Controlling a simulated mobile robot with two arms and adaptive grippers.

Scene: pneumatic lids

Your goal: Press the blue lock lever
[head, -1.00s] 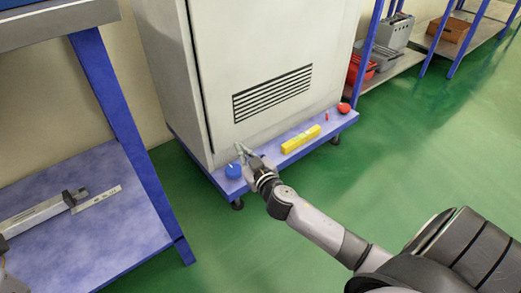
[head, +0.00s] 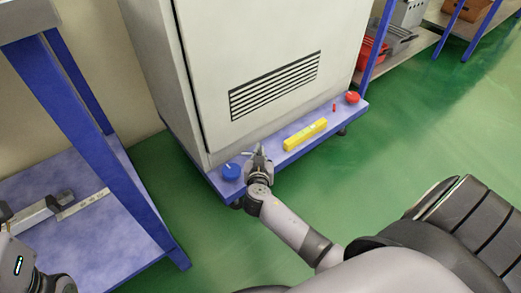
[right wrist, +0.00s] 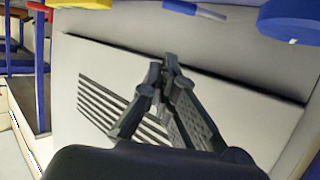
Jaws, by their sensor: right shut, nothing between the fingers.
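A round blue knob (head: 231,171) with a small pale mark sits at the front left corner of the blue platform under the cabinet. It also shows at the top right of the right wrist view (right wrist: 290,22).
The pale cabinet (head: 215,105) with a vent stands behind the platform (head: 285,163). A yellow bar (head: 305,134), a small red piece (head: 334,108) and a red knob (head: 352,97) lie to the right. A blue-legged table (head: 100,160) stands left. Green floor is open in front.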

